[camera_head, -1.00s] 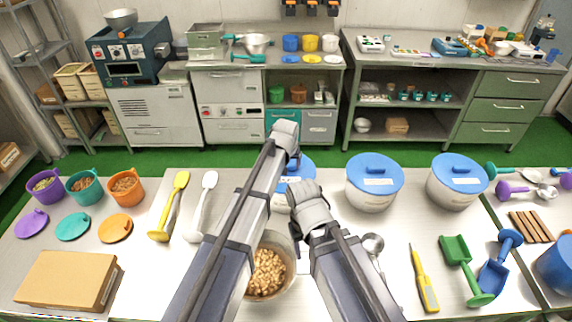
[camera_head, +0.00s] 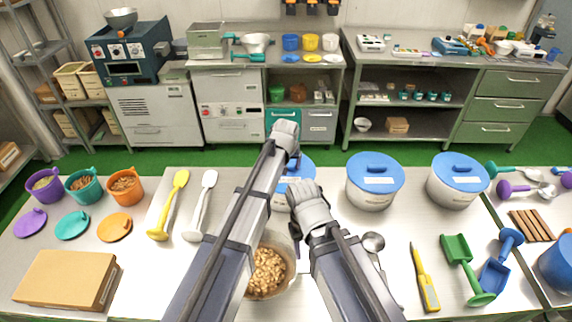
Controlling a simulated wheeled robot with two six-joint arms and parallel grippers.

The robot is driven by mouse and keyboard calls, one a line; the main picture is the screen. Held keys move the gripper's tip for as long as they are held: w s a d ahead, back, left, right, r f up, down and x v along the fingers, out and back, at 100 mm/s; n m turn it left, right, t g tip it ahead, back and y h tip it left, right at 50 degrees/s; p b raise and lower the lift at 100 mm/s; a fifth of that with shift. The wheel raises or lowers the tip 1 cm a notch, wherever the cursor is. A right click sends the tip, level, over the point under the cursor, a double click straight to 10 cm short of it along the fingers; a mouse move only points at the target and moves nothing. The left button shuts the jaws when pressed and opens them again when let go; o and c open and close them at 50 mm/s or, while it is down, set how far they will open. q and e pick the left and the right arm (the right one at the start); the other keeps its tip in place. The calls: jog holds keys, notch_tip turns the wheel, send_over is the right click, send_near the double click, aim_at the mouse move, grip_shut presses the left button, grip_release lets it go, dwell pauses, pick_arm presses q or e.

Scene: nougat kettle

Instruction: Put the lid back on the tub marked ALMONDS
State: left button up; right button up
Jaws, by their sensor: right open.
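An open white tub (camera_head: 290,285) full of tan nut pieces stands at the front middle, partly behind my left arm. No label on it shows. A tub with a blue lid (camera_head: 308,166) stands farther back, largely hidden by my arms. Two more tubs with blue lids, one right of centre (camera_head: 374,195) and one farther right (camera_head: 457,192), have labels too small to read. My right gripper (camera_head: 304,205) is open, above the table behind the open tub. My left gripper (camera_head: 291,160) is in front of the partly hidden blue lid; its fingers are hard to make out.
A yellow spatula (camera_head: 170,205), a white spatula (camera_head: 202,205) and a cardboard box (camera_head: 62,278) lie left. Three small cups with loose lids stand far left. A metal spoon (camera_head: 373,243), a yellow-handled tool (camera_head: 425,280) and green (camera_head: 465,270) and blue scoops (camera_head: 497,270) lie right.

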dwell(0.3)
pick_arm(q)
jog(key=o, duration=1.3)
jog(key=shift+c, duration=0.2)
jog(key=shift+r+p, duration=3.5)
jog(key=shift+p, duration=0.05)
pick_arm(e)
notch_tip(320, 180, up, 7)
